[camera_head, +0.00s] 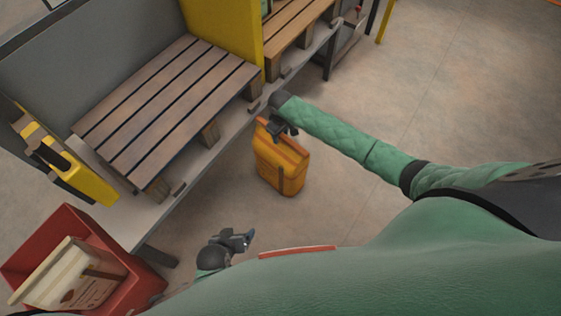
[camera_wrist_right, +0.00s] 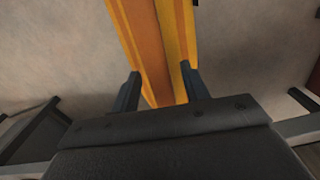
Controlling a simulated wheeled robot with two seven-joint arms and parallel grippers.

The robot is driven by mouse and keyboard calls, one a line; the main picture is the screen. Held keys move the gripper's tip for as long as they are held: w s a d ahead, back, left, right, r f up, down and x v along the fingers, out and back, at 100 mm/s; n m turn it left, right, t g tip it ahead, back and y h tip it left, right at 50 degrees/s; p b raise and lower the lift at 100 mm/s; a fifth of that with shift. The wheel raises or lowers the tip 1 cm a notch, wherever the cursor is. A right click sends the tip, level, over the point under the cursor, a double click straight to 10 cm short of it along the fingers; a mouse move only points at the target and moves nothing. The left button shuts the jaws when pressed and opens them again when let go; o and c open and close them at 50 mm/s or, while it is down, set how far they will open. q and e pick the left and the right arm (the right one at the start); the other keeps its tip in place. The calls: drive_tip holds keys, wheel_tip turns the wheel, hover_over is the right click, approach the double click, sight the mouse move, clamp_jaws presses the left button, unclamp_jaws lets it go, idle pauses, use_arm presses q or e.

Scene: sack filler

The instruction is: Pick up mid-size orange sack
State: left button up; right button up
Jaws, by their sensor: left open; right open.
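The orange sack (camera_head: 280,165) stands upright on the floor beside the low bench, in the middle of the head view. My right gripper (camera_head: 283,131) is at the top of the sack, with its arm coming in from the right. In the right wrist view, the sack (camera_wrist_right: 155,45) lies between the two open fingers of my right gripper (camera_wrist_right: 161,88), which do not look closed on it. My left gripper (camera_head: 247,238) is open and empty, low in the head view, apart from the sack.
A slatted wooden pallet (camera_head: 165,105) lies on the grey bench (camera_head: 205,165) left of the sack. A yellow panel (camera_head: 228,30) stands behind it. A red bin (camera_head: 95,235) with a pale sack (camera_head: 70,280) is at lower left. The floor (camera_head: 440,100) at right is clear.

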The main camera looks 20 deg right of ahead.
idle(0.3)
clamp_jaws()
drive_tip(key=shift+s+f, duration=0.1)
idle(1.2)
